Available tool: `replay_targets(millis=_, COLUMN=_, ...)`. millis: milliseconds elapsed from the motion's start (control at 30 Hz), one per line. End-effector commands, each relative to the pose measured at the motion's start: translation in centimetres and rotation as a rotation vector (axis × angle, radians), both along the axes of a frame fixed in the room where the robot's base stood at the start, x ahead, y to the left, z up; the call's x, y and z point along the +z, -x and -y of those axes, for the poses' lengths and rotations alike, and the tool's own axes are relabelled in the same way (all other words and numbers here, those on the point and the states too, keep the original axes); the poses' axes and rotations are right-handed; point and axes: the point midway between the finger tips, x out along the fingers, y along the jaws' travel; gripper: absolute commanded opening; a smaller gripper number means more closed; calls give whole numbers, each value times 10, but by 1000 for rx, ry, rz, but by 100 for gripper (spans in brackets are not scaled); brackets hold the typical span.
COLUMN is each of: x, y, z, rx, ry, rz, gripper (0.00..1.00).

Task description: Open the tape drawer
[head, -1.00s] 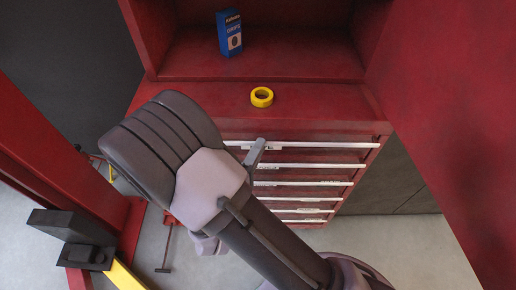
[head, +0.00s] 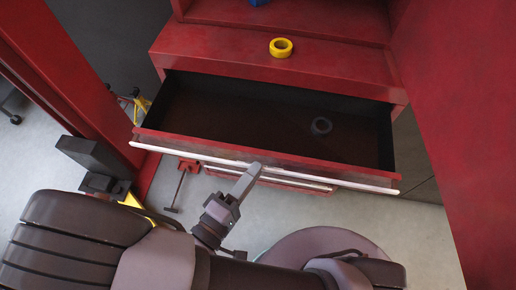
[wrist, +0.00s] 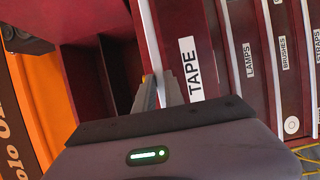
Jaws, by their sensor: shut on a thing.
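The tape drawer (head: 200,110) is the top drawer of the red cabinet and stands pulled far out in the head view. In the wrist view the fingers (wrist: 158,90) close on the strip beside the white TAPE label (wrist: 191,68).
A yellow tape roll (head: 281,47) lies on the red cabinet top above the drawer. Lower drawers in the wrist view carry labels LAMPS (wrist: 246,60), BRUSHES and STRAPS. A red post (head: 75,80) stands at left and a red panel (head: 460,120) at right.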

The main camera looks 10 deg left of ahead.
Motion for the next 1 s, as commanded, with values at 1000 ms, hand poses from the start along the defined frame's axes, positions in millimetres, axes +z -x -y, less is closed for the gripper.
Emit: replay_targets(millis=1000, x=0, y=87, z=-4, rx=2, ry=0, rz=-1, gripper=0)
